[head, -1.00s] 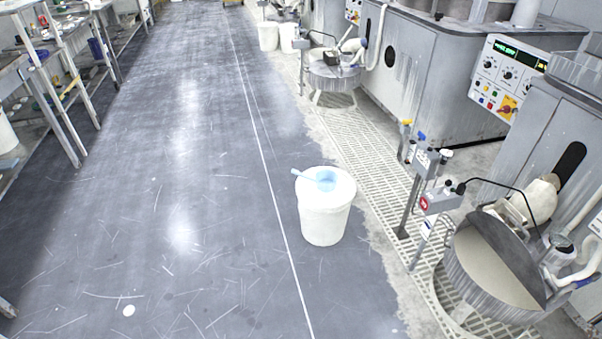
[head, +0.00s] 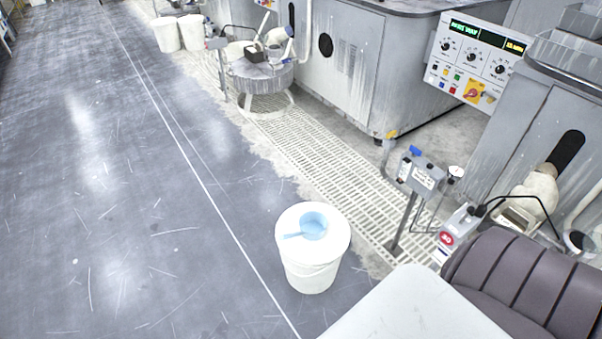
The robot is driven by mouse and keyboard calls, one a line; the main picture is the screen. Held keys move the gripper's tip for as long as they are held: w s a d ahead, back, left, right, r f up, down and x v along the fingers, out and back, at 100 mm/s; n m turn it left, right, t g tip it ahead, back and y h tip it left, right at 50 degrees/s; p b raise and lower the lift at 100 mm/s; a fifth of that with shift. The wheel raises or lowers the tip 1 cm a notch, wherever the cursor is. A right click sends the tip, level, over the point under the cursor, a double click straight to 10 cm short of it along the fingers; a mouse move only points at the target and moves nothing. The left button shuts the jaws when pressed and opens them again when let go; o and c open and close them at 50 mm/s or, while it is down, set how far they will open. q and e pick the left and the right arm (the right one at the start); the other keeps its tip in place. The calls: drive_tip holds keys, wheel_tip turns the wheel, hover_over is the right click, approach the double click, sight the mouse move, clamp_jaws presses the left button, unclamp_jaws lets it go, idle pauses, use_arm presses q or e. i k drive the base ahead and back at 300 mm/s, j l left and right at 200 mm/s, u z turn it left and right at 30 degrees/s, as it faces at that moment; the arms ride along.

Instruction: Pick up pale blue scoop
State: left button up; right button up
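The pale blue scoop (head: 313,225) lies on top of a white lidded bucket (head: 310,272) in the head view. Its round bowl is toward the right and its short handle points left. The bucket stands upright on the grey floor, right of the white floor line. Neither of my grippers shows in the head view, and nothing is touching the scoop.
A floor grating (head: 325,165) runs behind the bucket, with a control post (head: 408,205) at its right. A grey machine with a control panel (head: 470,65) stands at the right. A round platen stand (head: 262,75) and white buckets (head: 180,34) are farther back. Open floor lies left.

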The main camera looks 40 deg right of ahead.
sight(314, 224)
drive_tip(key=i+j+z, duration=0.1)
drive_tip(key=i+z, duration=0.4)
drive_tip(key=i+j+z, duration=0.2)
drive_tip(key=z, duration=0.3)
drive_tip(key=i+j, duration=0.05)
drive_tip(key=i, duration=0.05)
